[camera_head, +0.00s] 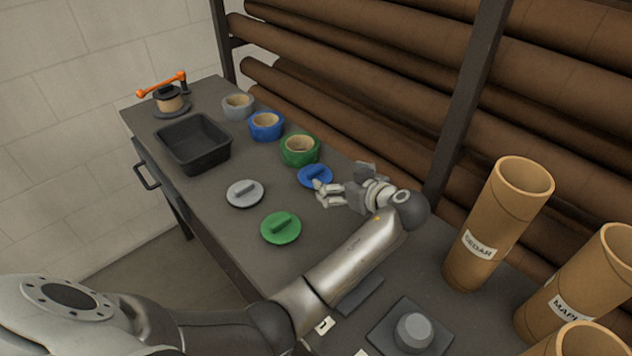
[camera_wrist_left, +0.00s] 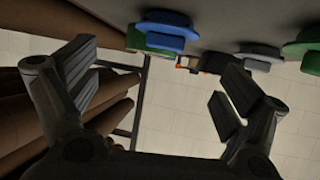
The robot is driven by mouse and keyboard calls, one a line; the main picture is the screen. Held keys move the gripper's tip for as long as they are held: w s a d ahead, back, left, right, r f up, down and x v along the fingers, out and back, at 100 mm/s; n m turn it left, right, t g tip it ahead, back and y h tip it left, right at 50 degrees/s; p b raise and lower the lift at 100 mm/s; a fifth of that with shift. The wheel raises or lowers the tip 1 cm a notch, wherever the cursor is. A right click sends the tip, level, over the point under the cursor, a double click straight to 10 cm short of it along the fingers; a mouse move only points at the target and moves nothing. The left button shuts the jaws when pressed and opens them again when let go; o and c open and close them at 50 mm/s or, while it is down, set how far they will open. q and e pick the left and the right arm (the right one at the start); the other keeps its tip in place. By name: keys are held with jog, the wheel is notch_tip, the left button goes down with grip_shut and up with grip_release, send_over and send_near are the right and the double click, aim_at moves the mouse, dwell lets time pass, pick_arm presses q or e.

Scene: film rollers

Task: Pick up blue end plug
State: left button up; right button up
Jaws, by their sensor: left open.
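The blue end plug (camera_head: 314,175) is a flat round disc with a raised grip bar, lying on the dark table (camera_head: 205,205) in the head view. My left gripper (camera_head: 319,192) is open close beside it, on its near right side. In the left wrist view the blue end plug (camera_wrist_left: 165,35) shows at the top, ahead of and between the two open fingers (camera_wrist_left: 155,95). Nothing is between the fingers, and whether a finger touches the plug cannot be told. My right gripper is not in view.
A grey plug (camera_head: 244,194) and a green plug (camera_head: 281,229) lie nearby. Grey (camera_head: 238,107), blue (camera_head: 266,126) and green (camera_head: 300,150) tape rolls stand behind. A black bin (camera_head: 194,143) and an orange-handled device (camera_head: 168,97) stand at the far end. Cardboard tubes (camera_head: 499,222) stand at right.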

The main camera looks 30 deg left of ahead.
aim_at(317, 172)
pick_arm(q)
jog(key=x, duration=0.4)
jog(key=shift+a+f, duration=0.1)
jog(key=shift+a, duration=0.15)
jog(key=shift+w+a+p, duration=0.15)
jog(key=shift+a+p, duration=0.15)
jog(key=shift+p, duration=0.05)
jog(key=x, duration=0.3)
jog(key=p+x, duration=0.1)
jog(key=shift+a+f, duration=0.2)
jog(key=shift+a, duration=0.2)
jog(key=shift+d, duration=0.1)
jog(key=c, duration=0.8)
